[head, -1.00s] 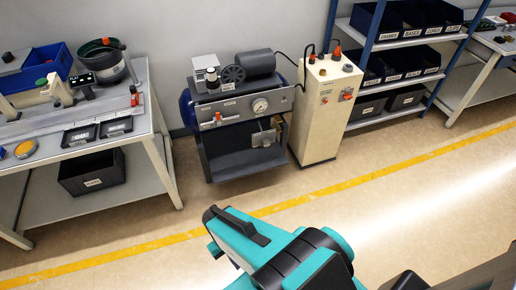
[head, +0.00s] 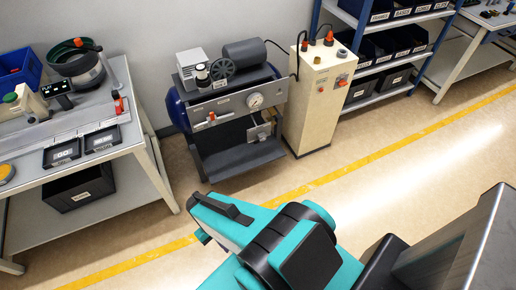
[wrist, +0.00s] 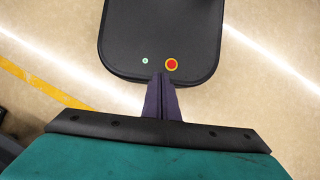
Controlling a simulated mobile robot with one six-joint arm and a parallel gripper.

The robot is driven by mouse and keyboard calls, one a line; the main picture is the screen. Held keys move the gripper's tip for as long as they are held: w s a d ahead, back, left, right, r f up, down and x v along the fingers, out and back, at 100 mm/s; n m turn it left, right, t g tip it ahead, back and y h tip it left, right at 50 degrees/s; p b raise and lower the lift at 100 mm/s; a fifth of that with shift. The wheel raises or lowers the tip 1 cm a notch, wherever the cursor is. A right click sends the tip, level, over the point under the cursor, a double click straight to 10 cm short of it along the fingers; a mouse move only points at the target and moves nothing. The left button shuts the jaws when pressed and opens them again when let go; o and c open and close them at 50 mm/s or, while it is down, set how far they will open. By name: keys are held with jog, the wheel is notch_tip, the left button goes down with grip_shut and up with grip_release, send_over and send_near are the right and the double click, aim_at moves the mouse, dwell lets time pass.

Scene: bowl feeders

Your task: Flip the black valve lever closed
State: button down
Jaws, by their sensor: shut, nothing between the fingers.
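The compressor unit (head: 232,160) stands against the wall in the head view, with a grey front panel carrying a round gauge (head: 255,100) and a red-orange handle (head: 211,117). A small metal fitting (head: 259,132) sits below the gauge. I cannot make out a black lever on it at this size. My gripper (wrist: 162,78) shows in the wrist view with its two dark fingers together and nothing between them. It is well apart from the compressor, over my own base. In the head view my arm hides the fingers.
A cream cabinet (head: 311,105) with red-orange knobs stands right of the compressor. A workbench (head: 139,110) with a bowl feeder (head: 80,63) is at the left. Blue shelving (head: 346,48) with dark bins is at the back right. The floor (head: 385,170) before the compressor is clear, crossed by a yellow line.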

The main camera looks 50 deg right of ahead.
jog(key=shift+a, duration=0.2)
jog(key=w+d+f+m+t+y+b, duration=0.3)
jog(key=w+f+m+t+y+b, duration=0.15)
jog(key=w+f+m+b, duration=0.9)
jog(key=w+d+f+m+t+b, duration=0.4)
jog(key=w+d+m+t+b, duration=0.3)
jog(key=w+d+b, duration=0.7)
jog(key=w+d+f+m+t+h+b, duration=0.25)
jog(key=d+m+t+h+b, duration=0.2)
jog(key=d+m+b, duration=1)
jog(key=s+d+m+t+h+b, duration=0.1)
jog(key=d+b, duration=0.3)
jog(key=d, duration=0.6)
jog(key=s+d+m+t+h+b, duration=0.1)
jog(key=s+d+m+h+b, duration=0.2)
jog(key=d, duration=0.8)
jog(key=shift+r+m+t+h+b, duration=0.15)
jog(key=shift+m+t+h+b, duration=0.3)
jog(key=shift+b, duration=0.65)
